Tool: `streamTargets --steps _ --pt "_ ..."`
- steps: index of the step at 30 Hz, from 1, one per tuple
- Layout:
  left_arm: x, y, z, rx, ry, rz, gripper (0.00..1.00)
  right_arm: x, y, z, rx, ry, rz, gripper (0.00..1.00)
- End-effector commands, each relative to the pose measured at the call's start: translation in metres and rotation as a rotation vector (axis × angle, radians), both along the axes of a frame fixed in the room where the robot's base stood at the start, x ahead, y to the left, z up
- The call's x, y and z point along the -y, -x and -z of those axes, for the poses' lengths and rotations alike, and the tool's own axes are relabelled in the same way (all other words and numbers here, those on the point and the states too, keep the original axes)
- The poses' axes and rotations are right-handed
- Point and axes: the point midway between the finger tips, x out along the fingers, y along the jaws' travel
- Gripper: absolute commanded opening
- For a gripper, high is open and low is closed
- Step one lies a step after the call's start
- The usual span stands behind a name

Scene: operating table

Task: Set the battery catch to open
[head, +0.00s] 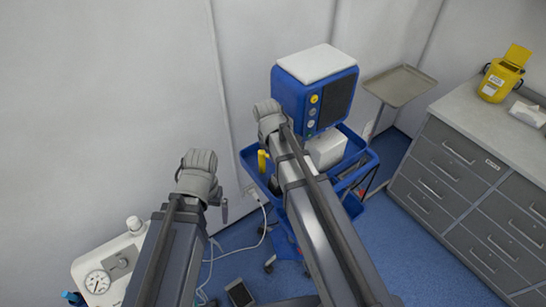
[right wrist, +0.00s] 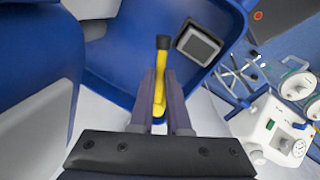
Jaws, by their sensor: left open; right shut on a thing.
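A blue machine (head: 312,98) with a white top and round coloured marks stands on a blue cart. A yellow lever-like piece (head: 262,162) shows at the cart's left side. In the right wrist view this yellow piece (right wrist: 158,90) has a black end, and my right gripper (right wrist: 159,80) is shut on it. I cannot tell whether it is the battery catch; no other catch shows clearly. In the head view my right arm hides its fingers. My left gripper (head: 224,208) is open and empty, left of the cart and apart from it.
The cart's blue tray (right wrist: 118,45) holds a grey box with a dark face (right wrist: 198,44). A white unit with a gauge (head: 103,278) stands at the lower left. A steel tray stand (head: 400,86) and grey drawers (head: 468,180) are at the right. Cables (head: 212,262) hang near my left arm.

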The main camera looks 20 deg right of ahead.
Motion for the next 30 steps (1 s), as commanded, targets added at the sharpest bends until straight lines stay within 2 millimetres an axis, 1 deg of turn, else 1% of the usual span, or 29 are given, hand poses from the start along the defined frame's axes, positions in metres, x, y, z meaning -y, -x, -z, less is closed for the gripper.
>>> streamTargets --steps 9,23,24,30 --pt "0.0 0.0 0.0001 0.0 0.0 0.0 1.0 0.0042 -0.0035 0.0001 0.0 -0.001 -0.095 0.0" --pt "0.0 0.0 0.0001 0.0 0.0 0.0 1.0 0.0045 -0.0039 0.0001 -0.001 0.0 -0.105 0.0" --pt "0.0 0.0 0.0001 0.0 0.0 0.0 1.0 0.0045 -0.0039 0.0001 -0.001 0.0 -0.105 0.19" --pt "0.0 0.0 0.0001 0.0 0.0 0.0 1.0 0.0045 -0.0039 0.0 -0.001 0.0 -0.105 0.42"
